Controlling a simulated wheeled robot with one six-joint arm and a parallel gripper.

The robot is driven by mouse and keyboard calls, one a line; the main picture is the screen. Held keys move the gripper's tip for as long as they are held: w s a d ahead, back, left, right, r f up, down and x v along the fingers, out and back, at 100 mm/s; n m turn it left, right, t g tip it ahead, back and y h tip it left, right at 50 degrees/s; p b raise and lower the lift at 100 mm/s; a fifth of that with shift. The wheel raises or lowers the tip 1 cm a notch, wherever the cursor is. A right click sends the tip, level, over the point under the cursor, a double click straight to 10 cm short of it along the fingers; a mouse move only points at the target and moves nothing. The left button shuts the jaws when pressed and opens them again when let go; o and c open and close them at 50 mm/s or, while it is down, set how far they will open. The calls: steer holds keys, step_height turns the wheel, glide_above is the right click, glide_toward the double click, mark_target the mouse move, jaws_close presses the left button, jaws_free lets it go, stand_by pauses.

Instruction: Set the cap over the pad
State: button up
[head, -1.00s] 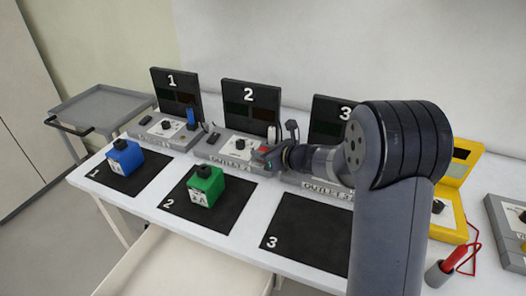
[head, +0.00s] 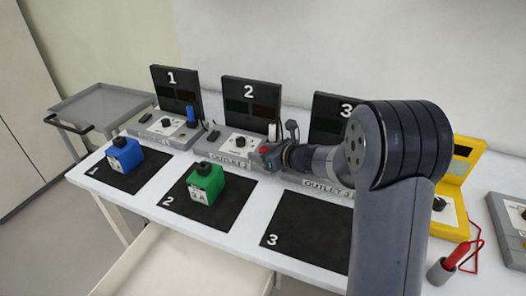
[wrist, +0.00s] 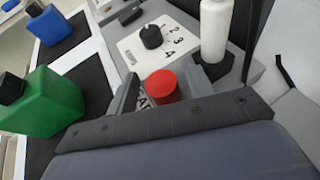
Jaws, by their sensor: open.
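A red round-topped piece (wrist: 162,86) stands just ahead of my gripper in the wrist view, close to the open jaws. It also shows as a small red spot in the head view (head: 265,149). I cannot tell whether it is the cap or the pad, or whether it touches a finger. My gripper (head: 267,158) is open, low at the right end of the outlet 2 unit (head: 228,157). A white upright cylinder (wrist: 216,30) stands on that unit beyond the red piece. Nothing else is clearly a cap or a pad.
A green block (head: 206,184) and a blue block (head: 124,156) sit on black mats 2 and 1. Mat 3 (head: 308,232) looks empty where visible. A dial (wrist: 151,37) is close by on the outlet 2 unit. A yellow case (head: 455,180) stands at the right.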

steer(key=v, duration=1.1)
steer(key=shift+a+f, duration=0.1)
steer(key=x, duration=0.9)
steer(key=shift+w, duration=0.2)
